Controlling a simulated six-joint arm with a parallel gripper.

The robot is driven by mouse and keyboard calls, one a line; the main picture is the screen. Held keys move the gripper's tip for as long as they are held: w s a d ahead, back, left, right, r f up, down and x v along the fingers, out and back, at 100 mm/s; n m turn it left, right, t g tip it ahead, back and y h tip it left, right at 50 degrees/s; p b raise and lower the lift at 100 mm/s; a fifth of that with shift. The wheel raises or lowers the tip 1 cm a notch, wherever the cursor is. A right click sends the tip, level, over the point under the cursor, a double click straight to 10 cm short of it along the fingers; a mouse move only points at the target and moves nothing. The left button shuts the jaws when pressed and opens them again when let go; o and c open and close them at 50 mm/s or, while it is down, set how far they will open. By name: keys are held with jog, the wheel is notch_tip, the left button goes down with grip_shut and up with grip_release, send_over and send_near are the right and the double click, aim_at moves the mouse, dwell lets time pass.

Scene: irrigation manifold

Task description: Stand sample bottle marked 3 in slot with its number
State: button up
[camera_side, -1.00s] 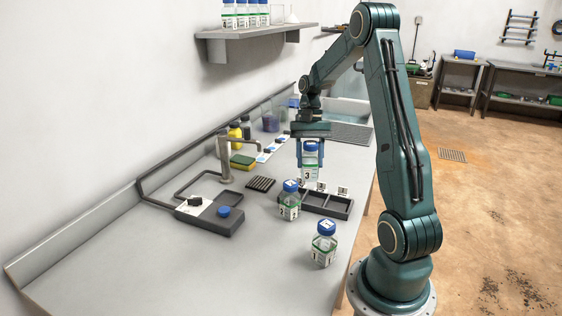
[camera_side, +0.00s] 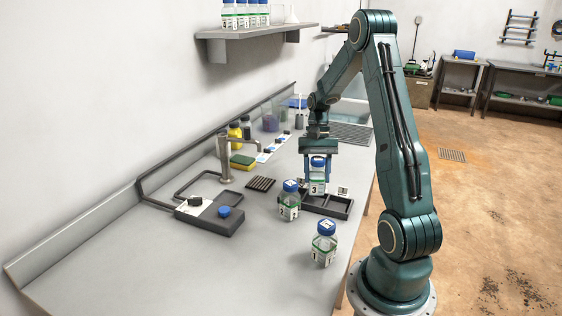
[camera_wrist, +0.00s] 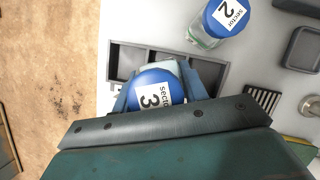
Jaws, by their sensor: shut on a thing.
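The sample bottle marked 3 (camera_side: 317,177), clear with a blue cap and a green-banded label, is upright between the fingers of my gripper (camera_side: 317,170). In the wrist view its cap (camera_wrist: 153,90) reads "sector 3", between the blue fingers (camera_wrist: 158,86). My gripper is shut on it. The dark slotted rack (camera_side: 338,212) is beneath it; in the wrist view the rack (camera_wrist: 130,47) is partly covered by bottle and gripper. I cannot tell whether the bottle's base is inside a slot. One small white tag (camera_side: 343,191) shows behind the rack; its number is unreadable.
A bottle marked 2 (camera_side: 289,202) stands just left of the rack; it also shows in the wrist view (camera_wrist: 226,20). Another blue-capped bottle (camera_side: 324,245) stands nearer the camera.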

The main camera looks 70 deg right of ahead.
aim_at(316, 185)
jog(key=shift+f, duration=1.95)
jog(key=shift+f, duration=0.2)
jog(key=o, duration=1.1)
jog(key=shift+c, duration=0.2)
jog(key=shift+r, duration=0.1)
jog(key=v, duration=1.2)
jog(key=shift+w, duration=0.1)
